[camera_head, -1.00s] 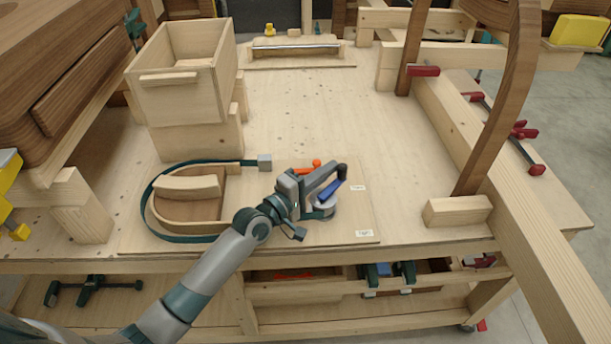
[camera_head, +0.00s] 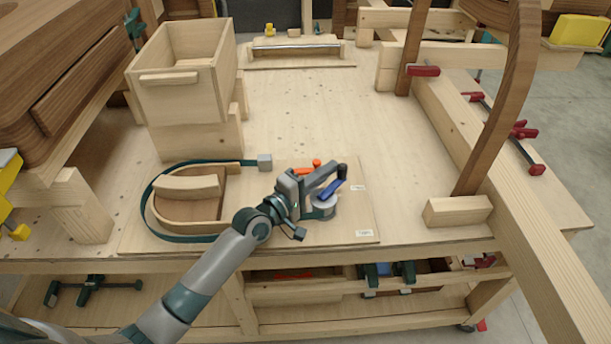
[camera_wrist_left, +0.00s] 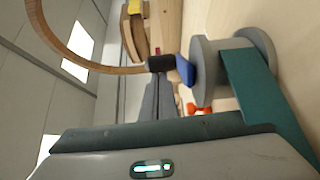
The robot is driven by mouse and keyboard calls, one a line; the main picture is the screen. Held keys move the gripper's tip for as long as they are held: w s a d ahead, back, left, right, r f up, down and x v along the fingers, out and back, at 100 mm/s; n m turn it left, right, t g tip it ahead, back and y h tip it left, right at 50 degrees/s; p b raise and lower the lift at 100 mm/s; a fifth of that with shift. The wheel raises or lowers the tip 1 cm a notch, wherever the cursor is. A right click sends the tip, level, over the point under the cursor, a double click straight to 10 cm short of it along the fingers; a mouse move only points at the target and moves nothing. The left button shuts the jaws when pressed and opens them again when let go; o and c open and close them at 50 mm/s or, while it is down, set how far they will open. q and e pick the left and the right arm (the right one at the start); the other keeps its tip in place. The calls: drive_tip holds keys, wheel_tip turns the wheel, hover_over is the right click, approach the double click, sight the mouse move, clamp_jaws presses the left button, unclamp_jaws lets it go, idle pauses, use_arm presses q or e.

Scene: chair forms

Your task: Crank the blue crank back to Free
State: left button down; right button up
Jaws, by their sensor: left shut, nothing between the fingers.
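The blue crank (camera_head: 331,191) sits on a grey drum (camera_head: 324,208) at the right part of the plywood board, with a black knob (camera_head: 342,171) at its outer end. In the left wrist view, the blue crank (camera_wrist_left: 185,70) shows beside the drum (camera_wrist_left: 207,72), with the black knob (camera_wrist_left: 160,63) past the fingertips. My left gripper (camera_head: 331,169) is shut and empty, its tips close by the knob; contact cannot be told. A teal strap (camera_head: 150,212) loops around the curved wooden form and ends in a grey block. My right gripper is out of view.
An orange lever (camera_head: 307,169) stands just behind the drum. Two small white labels (camera_head: 364,233) lie on the board's right side, too small to read. A wooden box (camera_head: 180,85) stands at the back left. The bench middle is clear; a chair frame (camera_head: 500,110) stands right.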

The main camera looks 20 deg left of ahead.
use_arm(q)
drive_tip(key=shift+s, duration=0.1)
drive_tip(key=shift+s+a+f, duration=0.15)
drive_tip(key=shift+s+a, duration=0.15)
drive_tip(key=shift+s, duration=0.2)
drive_tip(key=b+v, duration=0.4)
drive_tip(key=v, duration=1)
drive_tip(key=shift+s+a+b, duration=0.2)
drive_tip(key=shift+s+b, duration=0.05)
drive_tip(key=shift+b, duration=0.05)
drive_tip(key=shift+s+a, duration=0.35)
drive_tip(key=shift+s, duration=0.25)
